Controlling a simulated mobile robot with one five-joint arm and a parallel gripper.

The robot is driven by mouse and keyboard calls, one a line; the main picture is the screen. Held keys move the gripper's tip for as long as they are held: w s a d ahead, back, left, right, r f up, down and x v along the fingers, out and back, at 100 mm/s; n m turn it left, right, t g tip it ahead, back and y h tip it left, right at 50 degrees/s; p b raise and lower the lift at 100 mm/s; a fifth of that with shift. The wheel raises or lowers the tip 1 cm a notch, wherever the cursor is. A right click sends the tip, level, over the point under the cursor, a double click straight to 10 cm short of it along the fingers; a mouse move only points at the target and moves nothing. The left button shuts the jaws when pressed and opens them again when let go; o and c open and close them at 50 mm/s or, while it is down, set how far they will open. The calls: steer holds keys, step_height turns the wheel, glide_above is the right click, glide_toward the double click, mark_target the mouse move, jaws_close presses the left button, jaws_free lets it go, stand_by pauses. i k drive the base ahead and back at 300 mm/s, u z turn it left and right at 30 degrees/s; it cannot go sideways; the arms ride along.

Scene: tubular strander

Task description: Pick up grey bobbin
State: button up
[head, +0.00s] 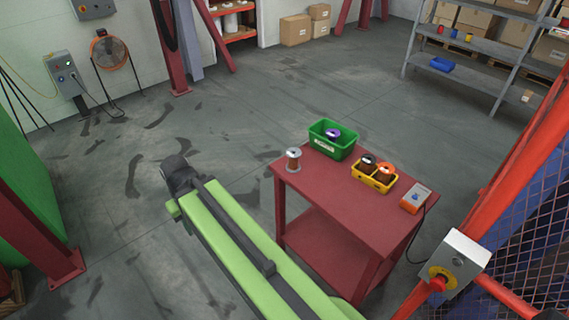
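The grey bobbin (294,160) stands upright on the near-left corner of the red table (345,220). It has pale grey flanges and copper-brown winding. It stands apart from the green bin (327,145) to its right. My green arm reaches up from the bottom of the head view, left of the table, and ends in a dark joint. The bobbin is clear of the arm. I cannot make out any gripper fingers in this view.
The green bin holds a purple bobbin (333,134). A yellow bin (374,181) holds a black and an orange bobbin. An orange-grey device (415,198) sits at the table's right. A red post and control box (457,262) stand close right. The floor left and behind is open.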

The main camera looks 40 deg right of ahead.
mark_target(293, 154)
steer(key=z, duration=0.05)
steer(key=i, duration=1)
steer(key=u, duration=0.1)
